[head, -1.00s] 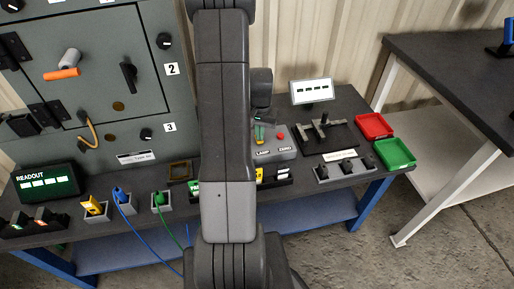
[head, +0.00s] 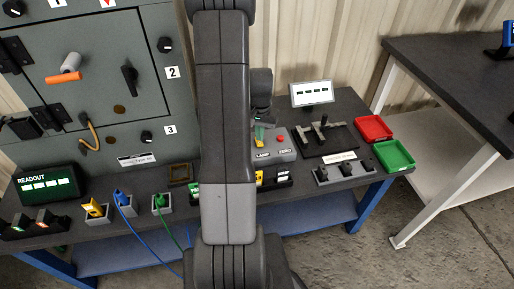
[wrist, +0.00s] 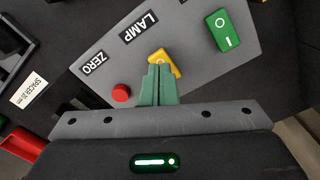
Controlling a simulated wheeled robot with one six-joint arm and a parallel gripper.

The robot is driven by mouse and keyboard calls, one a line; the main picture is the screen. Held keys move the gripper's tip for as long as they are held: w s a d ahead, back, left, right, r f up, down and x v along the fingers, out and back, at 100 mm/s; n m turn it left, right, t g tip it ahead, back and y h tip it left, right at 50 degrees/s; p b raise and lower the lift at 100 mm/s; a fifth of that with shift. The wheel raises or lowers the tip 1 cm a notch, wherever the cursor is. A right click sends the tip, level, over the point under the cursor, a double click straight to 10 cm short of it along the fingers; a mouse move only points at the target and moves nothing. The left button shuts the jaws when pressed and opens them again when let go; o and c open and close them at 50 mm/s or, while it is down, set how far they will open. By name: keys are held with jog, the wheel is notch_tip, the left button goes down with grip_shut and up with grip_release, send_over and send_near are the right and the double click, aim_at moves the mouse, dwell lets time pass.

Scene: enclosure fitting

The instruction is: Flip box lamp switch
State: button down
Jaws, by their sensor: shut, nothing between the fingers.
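The lamp box (head: 284,155) is a grey sloped box on the bench, with LAMP and ZERO labels on its front. In the wrist view, its face (wrist: 190,88) carries a yellow rocker switch (wrist: 167,60) beside the LAMP label, a red button (wrist: 121,92) by ZERO, and a green rocker (wrist: 222,30) marked O and I. My gripper (wrist: 158,70) is shut and empty, its green fingertips over the lower part of the yellow rocker and hiding some of it. I cannot tell whether they touch it. In the head view my gripper (head: 259,138) is partly behind my arm.
A small display (head: 312,93) stands behind the box. A black fixture with a lever (head: 324,138) and red (head: 374,128) and green (head: 394,155) trays lie to its right. A grey enclosure (head: 100,80) and a READOUT screen (head: 45,186) are on the left.

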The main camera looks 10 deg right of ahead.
jog(key=shift+r+p, duration=1.6)
jog(key=shift+r, duration=1.05)
jog(key=shift+f, duration=0.15)
notch_tip(320, 180, down, 7)
jog(key=b, duration=0.5)
jog(key=shift+r, duration=0.25)
